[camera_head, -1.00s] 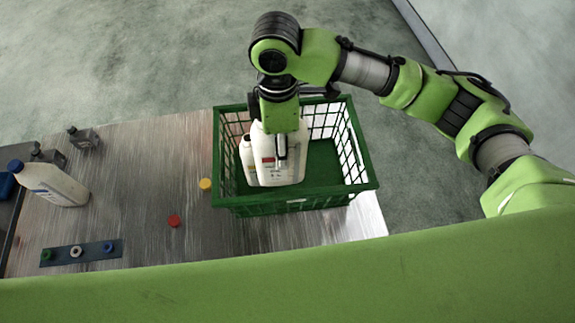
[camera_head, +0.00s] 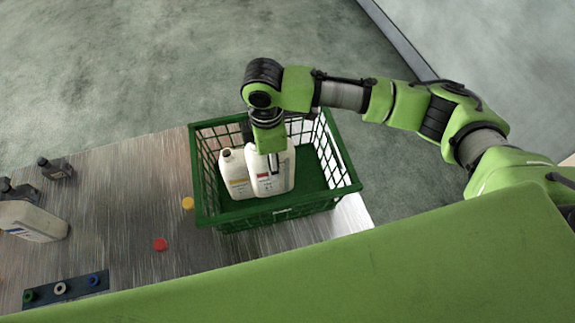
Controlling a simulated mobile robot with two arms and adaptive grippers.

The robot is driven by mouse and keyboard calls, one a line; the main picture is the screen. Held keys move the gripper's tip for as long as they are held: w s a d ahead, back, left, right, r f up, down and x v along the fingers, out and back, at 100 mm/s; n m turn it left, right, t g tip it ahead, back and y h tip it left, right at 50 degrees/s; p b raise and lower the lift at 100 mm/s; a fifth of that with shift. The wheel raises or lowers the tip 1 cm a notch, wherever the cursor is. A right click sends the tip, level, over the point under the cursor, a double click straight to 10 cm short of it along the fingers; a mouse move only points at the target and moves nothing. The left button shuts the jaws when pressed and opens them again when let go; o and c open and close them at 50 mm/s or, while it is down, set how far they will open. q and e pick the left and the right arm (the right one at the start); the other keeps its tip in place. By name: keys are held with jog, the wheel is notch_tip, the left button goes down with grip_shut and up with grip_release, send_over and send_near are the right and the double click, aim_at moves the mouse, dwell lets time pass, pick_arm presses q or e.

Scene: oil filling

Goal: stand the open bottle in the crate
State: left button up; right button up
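The green crate (camera_head: 345,187) stands on the right end of the table. Two white bottles stand in its left part, side by side. The left bottle (camera_head: 238,182) has a yellow-orange label and a dark, uncapped mouth. Whether the bottle's base touches the crate floor is hidden. My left gripper is out of view.
A white bottle (camera_head: 32,222) is at the left picture edge. A yellow cap (camera_head: 188,203) and a red cap (camera_head: 160,244) lie on the table (camera_head: 120,200). A dark strip (camera_head: 75,287) holds several caps. The crate's right half is free.

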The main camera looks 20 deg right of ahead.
jog(key=w+d+f+b, duration=0.5)
jog(key=d+f+b, duration=0.1)
jog(key=d+f, duration=0.1)
jog(key=shift+w+d+f, duration=0.25)
jog(key=shift+d, duration=0.2)
jog(key=f+b, duration=0.1)
jog(key=b, duration=0.1)
jog(key=f+b, duration=0.1)
jog(key=b, duration=0.1)
jog(key=f+b, duration=0.1)
jog(key=b, duration=0.1)
jog(key=shift+w+d+f, duration=0.2)
jog(key=shift+d+f, duration=0.1)
jog(key=shift+f, duration=0.05)
jog(key=shift+f, duration=0.15)
jog(key=o, duration=1.2)
